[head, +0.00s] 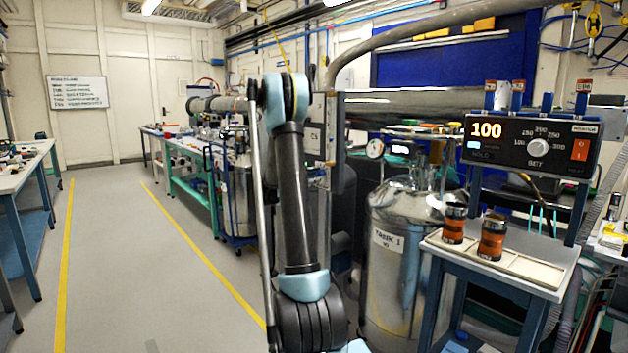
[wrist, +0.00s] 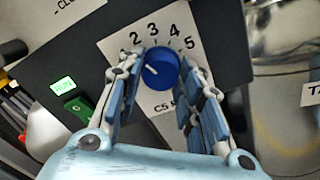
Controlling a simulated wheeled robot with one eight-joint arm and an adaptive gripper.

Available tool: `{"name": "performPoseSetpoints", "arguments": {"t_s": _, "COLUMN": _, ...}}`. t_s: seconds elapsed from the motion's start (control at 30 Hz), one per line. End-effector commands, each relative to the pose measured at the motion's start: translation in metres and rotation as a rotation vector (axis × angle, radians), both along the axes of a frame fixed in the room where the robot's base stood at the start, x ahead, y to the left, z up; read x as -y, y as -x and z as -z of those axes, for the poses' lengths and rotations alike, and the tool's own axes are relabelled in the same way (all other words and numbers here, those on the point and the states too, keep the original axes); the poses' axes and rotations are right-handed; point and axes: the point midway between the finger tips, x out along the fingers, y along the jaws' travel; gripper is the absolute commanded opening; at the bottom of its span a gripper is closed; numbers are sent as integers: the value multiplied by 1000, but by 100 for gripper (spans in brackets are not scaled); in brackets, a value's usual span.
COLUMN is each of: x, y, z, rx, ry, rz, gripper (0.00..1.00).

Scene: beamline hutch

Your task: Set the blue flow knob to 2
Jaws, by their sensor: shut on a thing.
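The blue flow knob (wrist: 161,68) sits on a white dial plate (wrist: 112,42) in the wrist view. The numbers 2, 3, 4 and 5 read around its top; the spot left of 2 is partly covered by my left finger. The knob's white pointer line points up and left, below the 2 and toward that covered spot. My gripper (wrist: 160,90) is shut on the knob, with one finger on each side of it. In the head view my arm hides the knob and the gripper.
Left of the dial are a green rocker switch (wrist: 79,106) and a small lit green display (wrist: 62,86). A shiny metal tank (head: 385,255) stands right of my arm. A cart (head: 540,262) with a heater box (head: 533,145) is farther right. The floor aisle at left is clear.

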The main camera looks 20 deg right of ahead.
Motion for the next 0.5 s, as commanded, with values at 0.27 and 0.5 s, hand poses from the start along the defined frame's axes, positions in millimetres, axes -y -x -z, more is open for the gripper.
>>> {"name": "performPoseSetpoints", "arguments": {"t_s": 0.27, "x": 1, "y": 1, "z": 1, "rx": 86, "ry": -34, "rz": 3, "gripper": 10}}
{"name": "performPoseSetpoints", "arguments": {"t_s": 0.5, "x": 1, "y": 2, "z": 1, "rx": 109, "ry": -43, "rz": 4, "gripper": 10}}
